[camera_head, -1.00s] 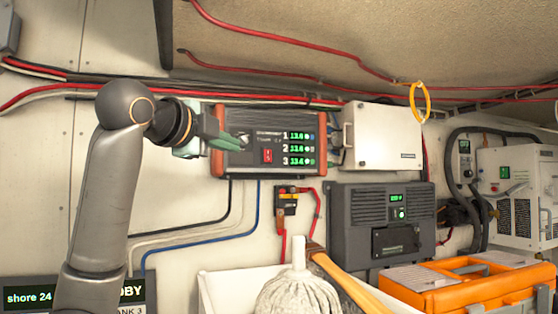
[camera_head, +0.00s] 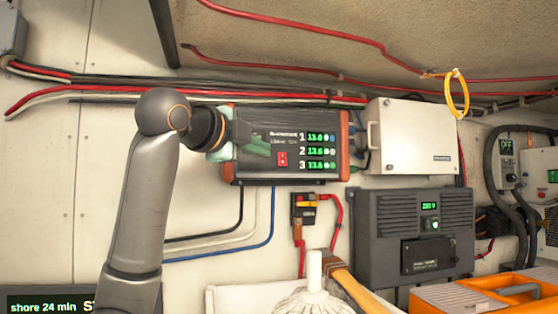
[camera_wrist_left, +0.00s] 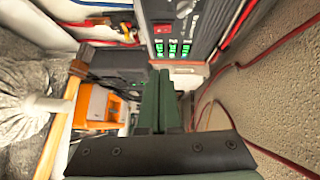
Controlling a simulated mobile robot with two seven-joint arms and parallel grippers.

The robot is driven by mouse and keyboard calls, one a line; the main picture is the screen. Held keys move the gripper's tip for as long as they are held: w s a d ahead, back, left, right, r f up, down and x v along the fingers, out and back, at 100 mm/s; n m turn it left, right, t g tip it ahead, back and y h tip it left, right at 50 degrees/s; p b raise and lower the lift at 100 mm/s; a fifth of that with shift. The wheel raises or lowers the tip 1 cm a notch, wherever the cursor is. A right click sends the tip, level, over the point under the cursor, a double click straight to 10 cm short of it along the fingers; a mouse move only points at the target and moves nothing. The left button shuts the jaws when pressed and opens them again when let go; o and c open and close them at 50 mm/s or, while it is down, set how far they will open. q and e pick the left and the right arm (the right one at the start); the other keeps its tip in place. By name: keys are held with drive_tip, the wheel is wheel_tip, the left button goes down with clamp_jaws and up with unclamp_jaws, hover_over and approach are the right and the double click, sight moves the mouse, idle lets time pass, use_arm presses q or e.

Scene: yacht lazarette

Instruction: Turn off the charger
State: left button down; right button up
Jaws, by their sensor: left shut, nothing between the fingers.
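The charger (camera_head: 262,172) is a dark box with reddish end caps on the wall. Its three numbered green displays (camera_head: 318,151) are lit. A red rocker switch (camera_head: 283,159) sits on its face, left of the displays, and also shows in the left wrist view (camera_wrist_left: 162,29). My left gripper (camera_head: 266,148) is shut and empty, in front of the charger's left part, with its tips just left of the switch. In the left wrist view my closed fingers (camera_wrist_left: 168,78) point toward the charger's display side. Whether they touch it I cannot tell. My right gripper is not in view.
A white box (camera_head: 410,135) is mounted right of the charger. A dark grey unit (camera_head: 415,235) with a green display is below it. A small fuse or breaker block (camera_head: 303,208) with red cables hangs under the charger. A mop (camera_head: 313,290) and an orange toolbox (camera_head: 470,295) stand below.

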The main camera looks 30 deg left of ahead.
use_arm(q)
drive_tip(key=p, duration=0.3)
approach(280, 159)
drive_tip(key=w+d, duration=0.4)
drive_tip(key=w+a, duration=0.1)
drive_tip(key=w+a+f, duration=0.1)
drive_tip(key=shift+w+a+p, duration=0.2)
drive_tip(key=shift+w+p, duration=0.05)
drive_tip(key=shift+p, duration=0.1)
drive_tip(key=shift+w+a+f, duration=0.15)
drive_tip(key=shift+w+a, duration=0.15)
drive_tip(key=shift+a, duration=0.05)
